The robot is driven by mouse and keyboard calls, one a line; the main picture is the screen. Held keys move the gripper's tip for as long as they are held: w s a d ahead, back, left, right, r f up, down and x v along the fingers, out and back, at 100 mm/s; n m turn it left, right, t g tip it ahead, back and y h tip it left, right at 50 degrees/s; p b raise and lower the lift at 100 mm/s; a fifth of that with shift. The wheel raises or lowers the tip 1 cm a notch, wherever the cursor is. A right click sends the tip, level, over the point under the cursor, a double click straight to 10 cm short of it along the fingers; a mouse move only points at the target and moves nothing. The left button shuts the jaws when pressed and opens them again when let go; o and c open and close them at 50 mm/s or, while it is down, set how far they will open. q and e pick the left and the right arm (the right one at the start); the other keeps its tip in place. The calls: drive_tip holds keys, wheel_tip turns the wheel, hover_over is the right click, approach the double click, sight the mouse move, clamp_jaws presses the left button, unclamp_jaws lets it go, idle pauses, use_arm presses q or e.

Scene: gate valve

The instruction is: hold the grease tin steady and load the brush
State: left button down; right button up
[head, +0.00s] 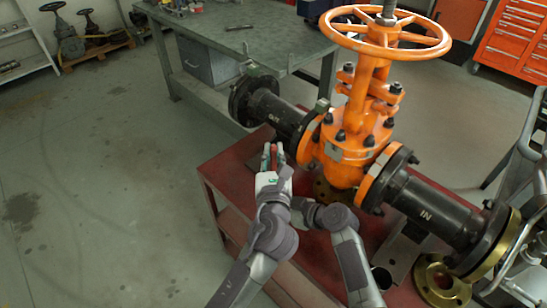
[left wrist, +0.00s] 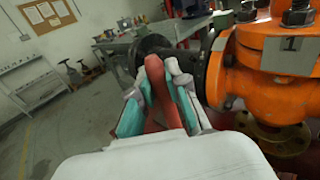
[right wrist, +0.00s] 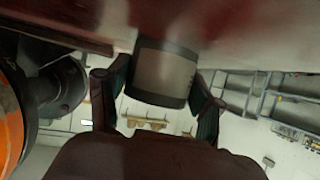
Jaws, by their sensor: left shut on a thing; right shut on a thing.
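My left gripper (head: 272,158) is shut on a red, handle-like thing, which I take for the brush (head: 274,152). In the left wrist view the brush (left wrist: 157,92) lies between the pale and teal fingers (left wrist: 157,100); I cannot make out its bristles. My right gripper (right wrist: 157,100) is shut on a grey cylinder with a dark rim, the grease tin (right wrist: 165,72), seen in the right wrist view.
The orange gate valve (head: 362,120) with its handwheel and black flanged pipes stands over the red table (head: 232,185). A small dark cylinder (head: 381,278) and a brass flange (head: 440,284) are at the front right. A grey workbench (head: 232,38) stands behind; floor at left is clear.

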drive_tip(key=o, duration=0.9)
drive_tip(key=shift+o, duration=0.2)
